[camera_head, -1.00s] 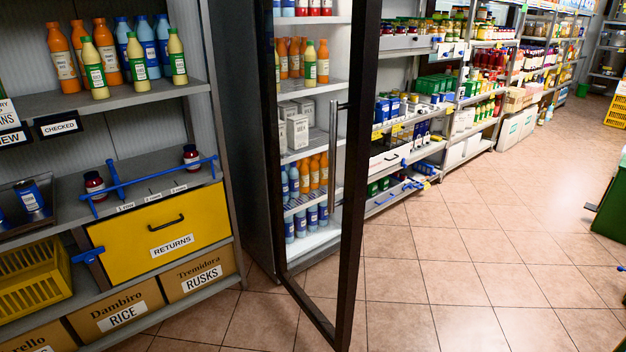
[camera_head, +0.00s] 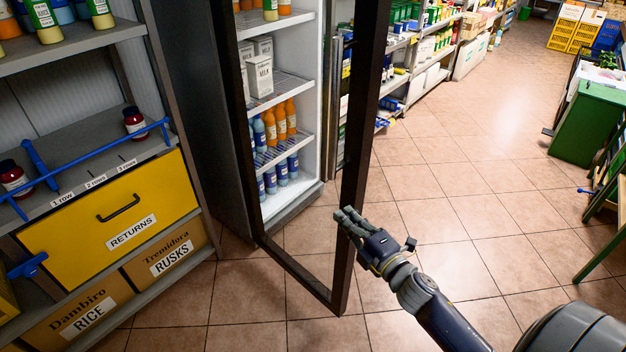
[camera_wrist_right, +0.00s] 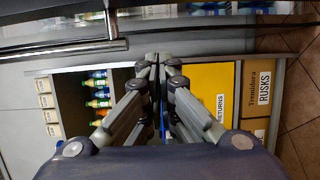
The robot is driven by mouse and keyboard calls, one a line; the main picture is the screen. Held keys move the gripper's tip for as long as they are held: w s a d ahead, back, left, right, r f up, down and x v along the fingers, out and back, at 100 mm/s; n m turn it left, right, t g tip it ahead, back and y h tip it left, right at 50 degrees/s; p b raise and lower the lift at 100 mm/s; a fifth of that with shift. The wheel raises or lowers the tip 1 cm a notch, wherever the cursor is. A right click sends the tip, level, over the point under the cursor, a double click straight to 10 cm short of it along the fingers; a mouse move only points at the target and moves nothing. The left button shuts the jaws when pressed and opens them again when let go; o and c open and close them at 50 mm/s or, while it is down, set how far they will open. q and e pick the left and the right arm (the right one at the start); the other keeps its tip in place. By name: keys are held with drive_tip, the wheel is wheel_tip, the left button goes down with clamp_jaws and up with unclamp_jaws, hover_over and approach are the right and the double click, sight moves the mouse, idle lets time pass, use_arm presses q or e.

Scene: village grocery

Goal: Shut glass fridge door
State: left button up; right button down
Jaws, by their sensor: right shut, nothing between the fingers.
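The glass fridge door (camera_head: 354,170) stands open in the head view, its dark frame sticking out from the fridge (camera_head: 308,150). Stocked shelves show inside and through the glass. My right gripper (camera_head: 345,215) is at the door's free edge, in the lower half, and overlaps the dark frame. I cannot tell whether it touches the frame. In the right wrist view its fingers (camera_wrist_right: 156,64) are shut and empty. The metal door handle (camera_wrist_right: 65,52) lies to their upper left there. My left gripper is not in view.
A shelf unit with a yellow returns drawer (camera_head: 110,208) and blue rails (camera_head: 95,172) stands left of the fridge. A green crate-like stand (camera_head: 588,122) is at the right. The tiled floor (camera_head: 480,200) between is clear.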

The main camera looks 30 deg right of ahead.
sight(337, 186)
drive_tip(key=w+d, duration=0.1)
drive_tip(key=w, duration=0.2)
drive_tip(key=w+d+p, duration=0.1)
drive_tip(key=w, duration=0.3)
drive_tip(key=w+d+p, duration=0.1)
drive_tip(key=w, duration=0.2)
drive_tip(key=shift+w+d+r, duration=0.15)
drive_tip(key=shift+w+d, duration=0.05)
drive_tip(key=shift+w, duration=0.15)
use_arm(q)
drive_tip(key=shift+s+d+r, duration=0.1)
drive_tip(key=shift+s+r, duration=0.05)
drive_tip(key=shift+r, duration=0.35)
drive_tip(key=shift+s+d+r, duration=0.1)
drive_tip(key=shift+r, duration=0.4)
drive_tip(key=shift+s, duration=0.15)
